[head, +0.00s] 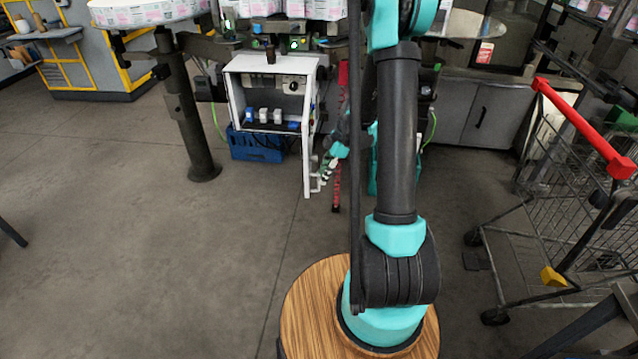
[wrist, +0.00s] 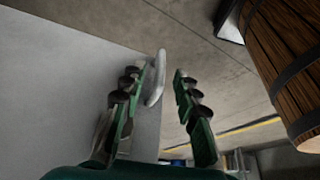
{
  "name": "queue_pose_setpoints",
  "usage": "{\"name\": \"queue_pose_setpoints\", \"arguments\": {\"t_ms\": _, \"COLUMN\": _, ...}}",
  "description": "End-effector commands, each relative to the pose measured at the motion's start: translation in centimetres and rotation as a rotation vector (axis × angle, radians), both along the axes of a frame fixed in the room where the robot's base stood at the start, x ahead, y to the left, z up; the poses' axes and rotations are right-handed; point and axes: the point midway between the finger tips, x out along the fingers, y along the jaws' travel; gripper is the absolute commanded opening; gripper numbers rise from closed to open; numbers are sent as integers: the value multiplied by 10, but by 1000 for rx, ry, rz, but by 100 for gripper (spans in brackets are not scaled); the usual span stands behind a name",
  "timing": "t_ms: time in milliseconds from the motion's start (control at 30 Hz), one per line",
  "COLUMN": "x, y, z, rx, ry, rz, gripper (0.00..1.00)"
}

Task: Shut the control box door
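The control box (head: 232,95) is a white cabinet below the machine. Its front is open, showing switches and small blue and white parts inside. Its white door (head: 307,150) stands swung out at the box's right side, seen nearly edge-on. In the wrist view the door (wrist: 60,75) is a pale panel filling the left, with a white handle (wrist: 156,78) near its edge. My gripper (wrist: 168,88) is open, with the handle showing between its fingers, close to the left one. Contact cannot be told. In the head view my gripper (head: 329,170) is beside the door's lower outer end, partly hidden.
A blue crate (head: 256,146) sits on the floor below the box. A dark post (head: 188,115) stands left of it. A shopping cart (head: 570,200) with a red handle stands at right. The floor left of the door is clear.

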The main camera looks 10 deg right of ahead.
Motion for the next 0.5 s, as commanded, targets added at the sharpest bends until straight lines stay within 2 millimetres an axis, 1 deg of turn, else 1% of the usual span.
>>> {"name": "queue_pose_setpoints", "arguments": {"t_ms": 33, "x": 0, "y": 4, "z": -9, "rx": 0, "ry": 0, "rz": 2, "gripper": 31}}
{"name": "queue_pose_setpoints", "arguments": {"t_ms": 200, "x": 0, "y": 12, "z": -28, "rx": 0, "ry": 0, "rz": 2, "gripper": 31}}
{"name": "queue_pose_setpoints", "arguments": {"t_ms": 333, "x": 0, "y": 15, "z": -36, "rx": 0, "ry": 1, "rz": 0, "gripper": 31}}
{"name": "queue_pose_setpoints", "arguments": {"t_ms": 500, "x": -1, "y": 16, "z": -39, "rx": 0, "ry": 0, "rz": 0, "gripper": 31}}
